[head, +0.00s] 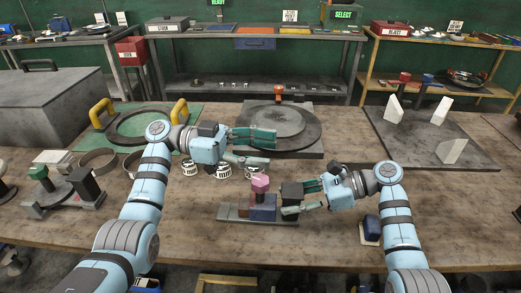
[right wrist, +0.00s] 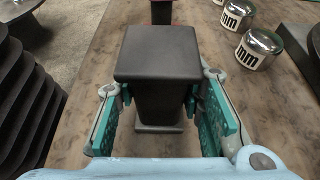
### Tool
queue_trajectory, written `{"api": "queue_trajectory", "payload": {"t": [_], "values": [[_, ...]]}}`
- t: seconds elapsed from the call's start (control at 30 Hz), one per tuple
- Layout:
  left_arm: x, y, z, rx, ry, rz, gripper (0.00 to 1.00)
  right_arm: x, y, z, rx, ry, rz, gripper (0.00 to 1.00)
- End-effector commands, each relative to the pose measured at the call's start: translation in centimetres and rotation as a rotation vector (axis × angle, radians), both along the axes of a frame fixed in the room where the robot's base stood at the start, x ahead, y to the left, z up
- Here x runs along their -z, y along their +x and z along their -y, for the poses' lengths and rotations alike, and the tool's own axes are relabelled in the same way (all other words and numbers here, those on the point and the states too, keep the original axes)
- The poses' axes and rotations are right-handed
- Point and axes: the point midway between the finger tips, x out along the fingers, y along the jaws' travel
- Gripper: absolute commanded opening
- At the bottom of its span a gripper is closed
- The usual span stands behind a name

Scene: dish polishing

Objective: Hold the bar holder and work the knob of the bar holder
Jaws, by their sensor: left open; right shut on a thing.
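The bar holder (head: 233,211) lies on the table front centre, a flat grey-green base with a blue block, a pink-red knob (head: 260,183) on top and a dark upright block (head: 291,190) at its right end. My right gripper (head: 302,198) is shut on the dark block from the right. In the right wrist view the dark block (right wrist: 158,52) stands between both teal fingers, and part of something red shows beyond it. My left gripper (head: 268,148) is open and empty, behind and above the knob, apart from it, with its fingers pointing right.
Several small white-marked cylinders (head: 190,168) stand behind the bar holder, under my left gripper. A round dark plate (head: 270,128) lies farther back. A dark board (head: 433,140) with white wedges is at right. A clamp-like fixture (head: 62,192) stands at left. Bare table lies in front.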

Motion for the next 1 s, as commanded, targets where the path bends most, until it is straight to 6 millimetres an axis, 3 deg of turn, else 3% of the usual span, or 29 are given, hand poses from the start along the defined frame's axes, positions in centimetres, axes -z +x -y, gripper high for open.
{"api": "queue_trajectory", "payload": {"t": [0.13, 0.23, 0.4, 0.5, 0.67, 1.0], "values": [[2.2, 0.5, -2.1, -0.1, -0.008, -0.008, 0.55, 0.0, 0.0, 0.0, 0.0, 0.0, 0.0, 0.1], [5.4, 0.4, -5.6, -0.262, -0.013, -0.012, 0.55, 0.0, 0.0, 0.0, 0.0, 0.0, 0.0, 0.1], [9.1, -2.5, -10.2, -0.472, -0.001, -0.004, 0.55, 0.0, 0.0, 0.0, 0.0, 0.0, 0.0, 0.1], [9.6, -3.9, -11.0, -0.518, 0.002, -0.001, 0.55, 0.0, 0.0, 0.0, 0.0, 0.0, 0.0, 0.1], [9.6, -3.6, -9.2, -0.529, -0.006, 0.001, 0.55, 0.0, 0.0, 0.0, 0.0, 0.0, 0.0, 0.1], [9.5, -0.4, -1.5, -0.528, -0.005, 0.0, 0.55, 0.0, 0.0, 0.0, 0.0, 0.0, 0.0, 0.1]]}}
